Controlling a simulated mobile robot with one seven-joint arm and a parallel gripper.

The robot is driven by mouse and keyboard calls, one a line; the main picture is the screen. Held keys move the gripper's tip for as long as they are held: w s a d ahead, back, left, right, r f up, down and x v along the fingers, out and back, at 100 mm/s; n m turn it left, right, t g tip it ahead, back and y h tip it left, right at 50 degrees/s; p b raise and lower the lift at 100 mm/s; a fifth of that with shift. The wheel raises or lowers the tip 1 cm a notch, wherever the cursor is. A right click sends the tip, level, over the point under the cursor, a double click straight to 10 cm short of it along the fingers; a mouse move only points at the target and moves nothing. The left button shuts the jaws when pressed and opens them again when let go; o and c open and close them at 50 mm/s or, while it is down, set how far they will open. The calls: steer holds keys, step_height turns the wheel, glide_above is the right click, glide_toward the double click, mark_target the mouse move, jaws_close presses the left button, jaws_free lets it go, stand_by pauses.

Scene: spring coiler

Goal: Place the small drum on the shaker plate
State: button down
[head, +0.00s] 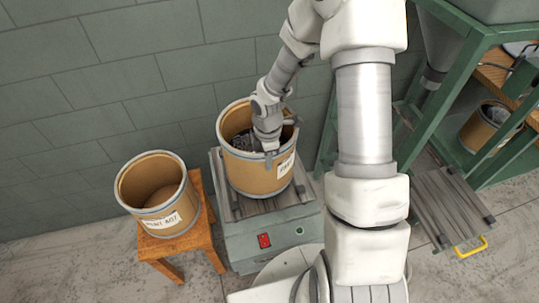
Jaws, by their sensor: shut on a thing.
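A tan drum with grey rim bands and a white label (258,178) is at the middle of the head view. It is upright, on or just above the slatted plate (223,199) of a grey-green machine with a red switch; I cannot tell if its base touches. My gripper (270,154) is shut on the drum's near rim, with the wrist reaching down over its mouth. The gripper and wrist hide part of the drum's inside, where something dark and grey shows. The drum covers most of the plate.
A second open tan drum (156,195) with a label stands on an orange wooden stool (205,213) left of the machine. A green frame (441,87) stands at the right, with another drum (487,125) under it. A slatted platform (452,206) with a yellow handle lies lower right. A block wall is behind.

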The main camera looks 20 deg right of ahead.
steer(key=shift+w+f, duration=0.1)
steer(key=shift+f, duration=0.65)
steer(key=shift+f, duration=0.15)
steer(key=c, duration=1)
jaws_free()
step_height(320, 180, up, 12)
steer(key=shift+r+p, duration=0.2)
steer(key=shift+p, duration=0.75)
